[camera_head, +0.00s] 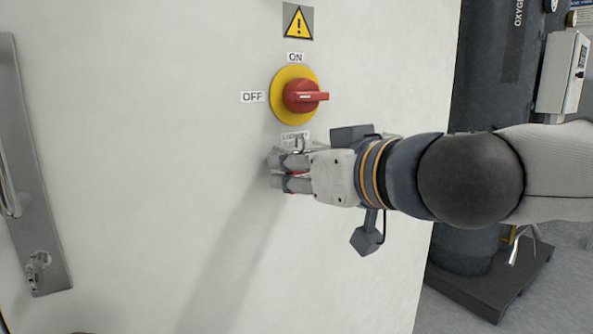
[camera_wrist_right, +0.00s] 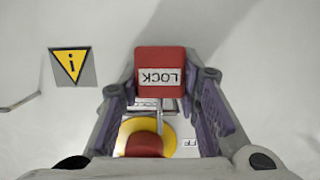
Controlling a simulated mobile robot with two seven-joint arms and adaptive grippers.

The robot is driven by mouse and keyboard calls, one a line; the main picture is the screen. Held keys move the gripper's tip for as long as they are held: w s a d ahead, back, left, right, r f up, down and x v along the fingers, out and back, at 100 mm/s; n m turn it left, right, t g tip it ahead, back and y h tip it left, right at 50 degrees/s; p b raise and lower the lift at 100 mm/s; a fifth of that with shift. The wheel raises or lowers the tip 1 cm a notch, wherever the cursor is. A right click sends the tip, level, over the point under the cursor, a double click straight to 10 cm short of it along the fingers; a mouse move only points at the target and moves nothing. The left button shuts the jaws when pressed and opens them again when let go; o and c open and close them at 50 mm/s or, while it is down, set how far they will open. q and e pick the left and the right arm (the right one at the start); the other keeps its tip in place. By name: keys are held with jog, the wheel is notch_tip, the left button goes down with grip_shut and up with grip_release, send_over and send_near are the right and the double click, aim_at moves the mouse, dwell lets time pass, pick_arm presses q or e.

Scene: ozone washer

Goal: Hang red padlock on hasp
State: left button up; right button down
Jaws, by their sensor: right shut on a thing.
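The red padlock (camera_wrist_right: 161,66) with a "LOCK" label shows between the fingers of my right gripper (camera_wrist_right: 166,88) in the right wrist view. Its metal shackle (camera_wrist_right: 160,104) points toward the rotary switch. In the head view my right gripper (camera_head: 280,172) is shut on the padlock, just below the switch and close to the white panel. Only a sliver of red shows between its fingers there. The hasp is mostly hidden by the gripper and padlock; I cannot tell whether the shackle passes through it. My left gripper is not in view.
The red rotary switch (camera_head: 301,96) on a yellow disc sits just above the gripper, with ON and OFF labels. A metal door handle plate (camera_head: 32,190) is at the left. A dark cylinder (camera_head: 497,70) stands right of the panel.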

jog(key=shift+s+d+f, duration=0.2)
jog(key=shift+s+f, duration=0.2)
jog(key=shift+s, duration=0.05)
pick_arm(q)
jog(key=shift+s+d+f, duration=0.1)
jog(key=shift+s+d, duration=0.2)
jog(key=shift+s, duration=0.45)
pick_arm(e)
jog(key=c, duration=1.1)
grip_release()
